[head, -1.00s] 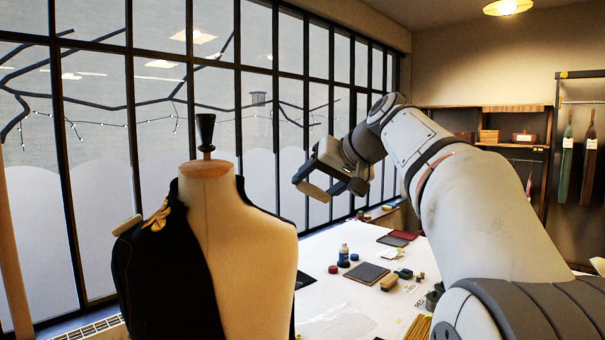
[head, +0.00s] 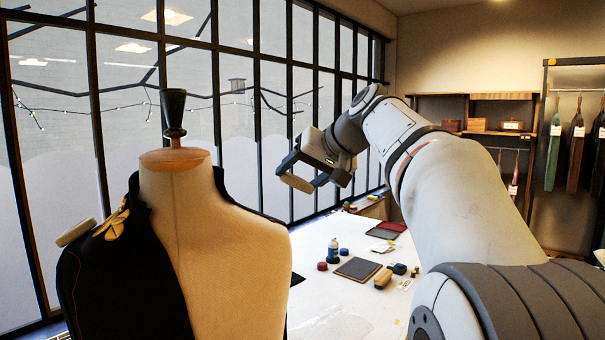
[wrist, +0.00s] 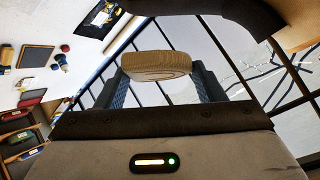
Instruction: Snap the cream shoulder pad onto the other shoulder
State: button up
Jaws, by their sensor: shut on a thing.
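A cream shoulder pad (wrist: 156,65) is held between the fingers of my gripper (head: 300,174), which is shut on it. The held pad also shows in the head view (head: 297,183), up in the air right of the dress form's neck. The dress form (head: 215,240) stands at the left front with a dark half jacket (head: 125,275) on its left side in the picture. Another cream pad (head: 76,232) sits on the jacketed shoulder beside a yellow ornament (head: 113,224). The form's right shoulder in the picture is bare. My gripper is apart from the form.
A white table (head: 345,305) lies behind the form with a dark slate (head: 357,269), a bottle (head: 333,250), a wooden-handled brush (head: 383,278) and small pots. A window wall (head: 230,60) runs along the left. Shelves (head: 480,110) and hanging garments stand at the back right.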

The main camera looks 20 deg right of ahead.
jog(key=a+f+b, duration=0.2)
jog(key=f, duration=0.1)
jog(key=a+f+b, duration=0.1)
jog(key=f+b, duration=0.1)
jog(key=shift+w+f, duration=0.1)
jog(key=shift+f, duration=0.15)
jog(key=shift+a+f+b, duration=0.2)
jog(key=shift+f+b, duration=0.05)
jog(key=shift+b, duration=0.05)
dwell(0.5)
jog(key=shift+a+f+b, duration=0.3)
jog(key=shift+f+b, duration=0.3)
jog(key=shift+b, duration=0.05)
dwell(1.1)
jog(key=o, duration=1.3)
jog(key=shift+r, duration=0.1)
